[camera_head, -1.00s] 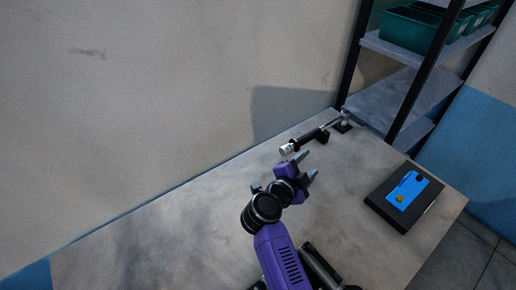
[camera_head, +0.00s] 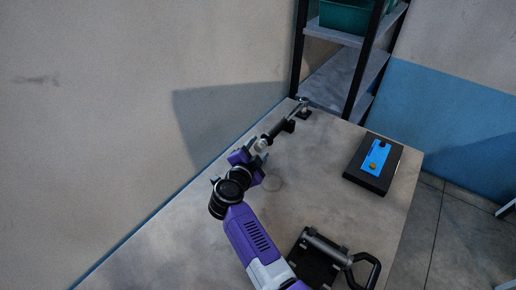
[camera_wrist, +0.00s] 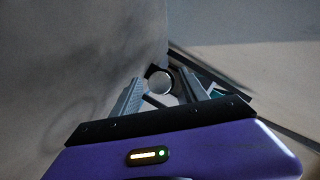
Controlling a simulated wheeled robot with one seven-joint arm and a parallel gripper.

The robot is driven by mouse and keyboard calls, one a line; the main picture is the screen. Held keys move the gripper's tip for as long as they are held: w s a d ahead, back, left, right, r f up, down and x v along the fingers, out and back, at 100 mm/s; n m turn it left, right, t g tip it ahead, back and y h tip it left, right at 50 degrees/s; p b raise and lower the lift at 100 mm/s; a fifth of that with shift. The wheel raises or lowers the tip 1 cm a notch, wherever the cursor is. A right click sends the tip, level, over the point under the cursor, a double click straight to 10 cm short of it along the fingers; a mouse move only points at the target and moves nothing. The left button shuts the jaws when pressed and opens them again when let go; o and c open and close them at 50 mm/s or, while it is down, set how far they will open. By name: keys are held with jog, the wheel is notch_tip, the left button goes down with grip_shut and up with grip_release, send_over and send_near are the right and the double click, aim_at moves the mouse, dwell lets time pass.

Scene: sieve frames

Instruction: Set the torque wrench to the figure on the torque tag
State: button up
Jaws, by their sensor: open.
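The torque wrench (camera_head: 275,131) lies along the back edge of the bench, its black handle toward my gripper and its metal head toward the shelf, held up on small black supports. Its pale round end (camera_wrist: 160,81) faces me in the wrist view. My gripper (camera_head: 260,152) is open at this end, and in the wrist view the round end shows between the two fingers (camera_wrist: 161,90). I cannot tell whether they touch it. No figure is readable. A blue plate (camera_head: 377,156) with a yellow disc and a dark knob sits on a black block; I cannot tell whether it is the torque tag.
The grey bench (camera_head: 310,190) is clear between the wrench and the black block (camera_head: 365,180). A black fixture (camera_head: 318,258) with a looped handle stands at the front. A wall runs along the back left. A shelf (camera_head: 345,75) with a green bin (camera_head: 345,15) stands behind.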

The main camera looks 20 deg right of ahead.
jog(key=shift+w+d+f, duration=0.15)
jog(key=shift+w+d, duration=0.25)
jog(key=shift+w, duration=0.1)
grip_shut()
